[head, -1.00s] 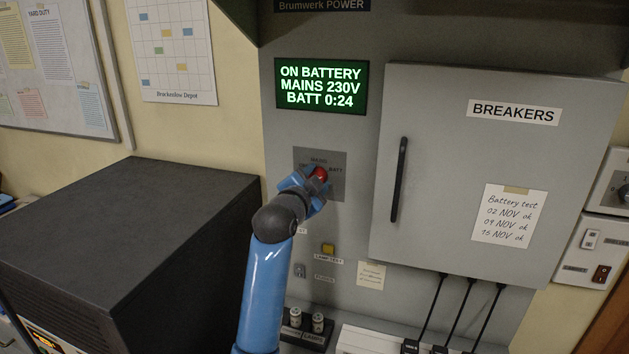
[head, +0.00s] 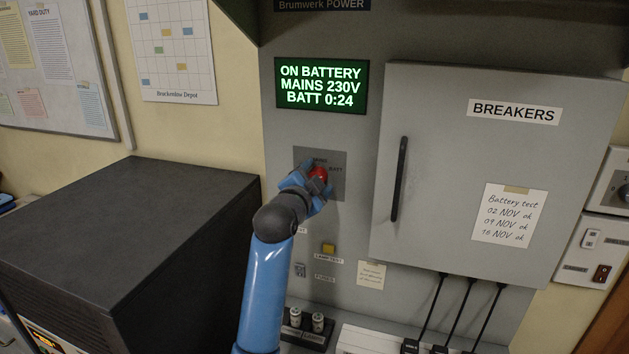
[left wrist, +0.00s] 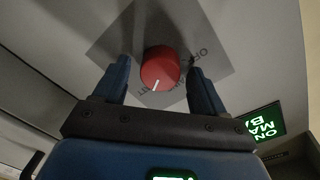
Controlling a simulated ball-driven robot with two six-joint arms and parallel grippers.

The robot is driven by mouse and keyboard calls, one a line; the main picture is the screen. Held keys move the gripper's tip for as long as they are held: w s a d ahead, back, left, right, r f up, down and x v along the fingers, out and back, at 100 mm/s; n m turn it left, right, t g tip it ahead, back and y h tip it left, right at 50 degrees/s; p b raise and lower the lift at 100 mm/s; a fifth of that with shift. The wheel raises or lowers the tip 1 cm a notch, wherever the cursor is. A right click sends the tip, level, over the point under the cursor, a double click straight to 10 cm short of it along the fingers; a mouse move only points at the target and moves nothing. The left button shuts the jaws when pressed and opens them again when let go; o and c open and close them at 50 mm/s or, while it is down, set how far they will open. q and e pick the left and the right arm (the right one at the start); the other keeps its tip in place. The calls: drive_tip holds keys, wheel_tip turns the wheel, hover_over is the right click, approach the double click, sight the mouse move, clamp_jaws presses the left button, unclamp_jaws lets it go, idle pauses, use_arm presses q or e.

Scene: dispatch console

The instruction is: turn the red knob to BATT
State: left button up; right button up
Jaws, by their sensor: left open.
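The red knob (head: 319,173) sits on a darker grey label plate (head: 339,192) on the cabinet front, partly hidden by my left gripper. In the head view BATT is printed right of the knob. My left gripper (head: 318,178) is at the knob. In the left wrist view its open fingers (left wrist: 160,80) stand on either side of the knob (left wrist: 160,66), with small gaps visible. The knob's white mark points down and slightly left in that view; I cannot tell which label it meets. The green display (head: 321,86) reads ON BATTERY, MAINS 230V, BATT 0:24. My right gripper is not in view.
The breaker door (head: 480,160) with a black handle (head: 399,180) stands right of the knob. A yellow button (head: 328,249) and two fuse holders (head: 306,321) are below. A large dark box (head: 130,240) stands at the left.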

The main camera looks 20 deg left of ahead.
use_arm(q)
drive_tip(key=shift+s, duration=0.1)
drive_tip(key=s+b, duration=0.3)
drive_tip(key=s, duration=0.7)
drive_tip(key=shift+s+a+r, duration=0.25)
drive_tip(key=shift+s+a, duration=0.05)
drive_tip(key=shift+a, duration=0.05)
